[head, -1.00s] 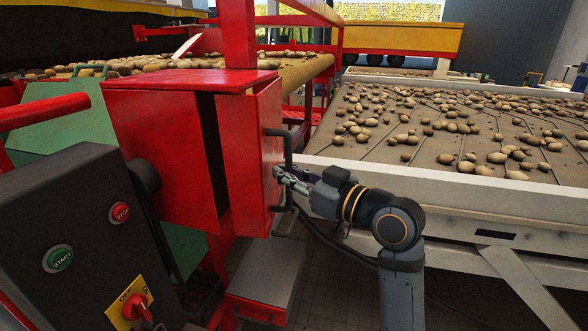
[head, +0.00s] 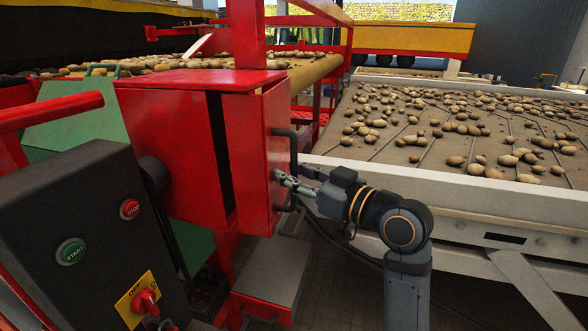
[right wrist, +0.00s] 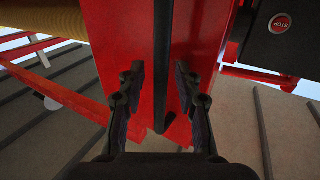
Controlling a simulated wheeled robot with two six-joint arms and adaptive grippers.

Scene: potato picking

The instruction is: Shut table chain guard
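The chain guard is a red box (head: 165,150) left of centre in the head view. Its red door (head: 250,160) stands slightly ajar, with a narrow dark gap (head: 216,145) between door and box. A black bar handle (head: 292,150) is on the door's right-hand face. My right gripper (head: 288,184) is at the lower part of this handle. My left gripper is not in view.
A black control box (head: 75,230) with start and stop buttons and a red switch stands at the left front. The potato table (head: 420,165) with its pale metal frame is at the right. A grey step-like box (head: 270,270) sits below the guard.

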